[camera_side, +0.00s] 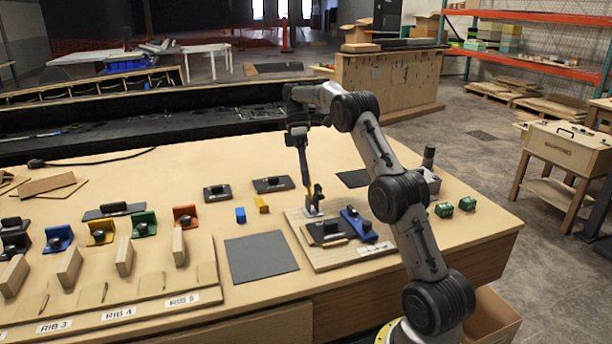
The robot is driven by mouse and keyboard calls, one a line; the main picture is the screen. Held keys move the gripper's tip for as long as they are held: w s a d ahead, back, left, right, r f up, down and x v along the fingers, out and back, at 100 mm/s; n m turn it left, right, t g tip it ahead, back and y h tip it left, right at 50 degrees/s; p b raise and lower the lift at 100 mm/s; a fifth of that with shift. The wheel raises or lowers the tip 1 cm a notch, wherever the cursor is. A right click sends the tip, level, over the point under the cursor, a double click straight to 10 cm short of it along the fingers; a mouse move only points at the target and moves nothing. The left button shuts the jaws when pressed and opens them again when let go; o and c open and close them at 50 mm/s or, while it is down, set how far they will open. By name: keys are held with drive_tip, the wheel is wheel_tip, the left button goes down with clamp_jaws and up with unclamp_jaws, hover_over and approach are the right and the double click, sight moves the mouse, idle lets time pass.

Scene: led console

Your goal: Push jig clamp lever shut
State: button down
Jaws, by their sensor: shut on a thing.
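The jig (335,256) is a light wooden board near the front right of the bench. A small dark clamp (317,197) with a pale metal base stands at its back edge. My gripper (308,187) points down at this clamp, with its jaws shut on what looks like the upright clamp lever. The lever is small and partly hidden by the fingers, so its exact angle is hard to tell. A black block (326,232) and a blue angled part (358,224) sit on the jig board.
A dark grey mat (261,257) lies left of the jig. Coloured brackets (144,224) and wooden ribs (124,256) line the left side.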

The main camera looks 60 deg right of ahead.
idle(0.3)
drive_tip(key=c, duration=1)
unclamp_jaws()
drive_tip(key=shift+r, duration=0.1)
drive_tip(key=shift+s+a+r+t+h, duration=0.25)
drive_tip(key=shift+s+a+t+h, duration=0.1)
drive_tip(key=shift+t+h, duration=0.2)
drive_tip(key=shift+s+a+r+t+h, duration=0.1)
drive_tip(key=shift+s+a+t+h, duration=0.2)
drive_tip(key=shift+t+h, duration=0.3)
drive_tip(key=shift+s+a+r+t+h, duration=0.1)
drive_tip(key=shift+s+a+t+h, duration=0.2)
drive_tip(key=shift+t+h, duration=0.2)
wheel_tip(320, 180, up, 14)
drive_tip(key=w+d, duration=0.1)
drive_tip(key=d, duration=0.1)
drive_tip(key=s+a+r+n+t, duration=0.1)
drive_tip(key=s+a+r, duration=0.2)
drive_tip(key=a, duration=0.6)
drive_tip(key=s+a+r+n+t+h, duration=0.1)
drive_tip(key=s+a+r, duration=0.3)
drive_tip(key=a, duration=0.6)
drive_tip(key=shift+s+a+r+n, duration=0.2)
drive_tip(key=shift+s+r+n, duration=0.1)
drive_tip(key=shift+s, duration=0.1)
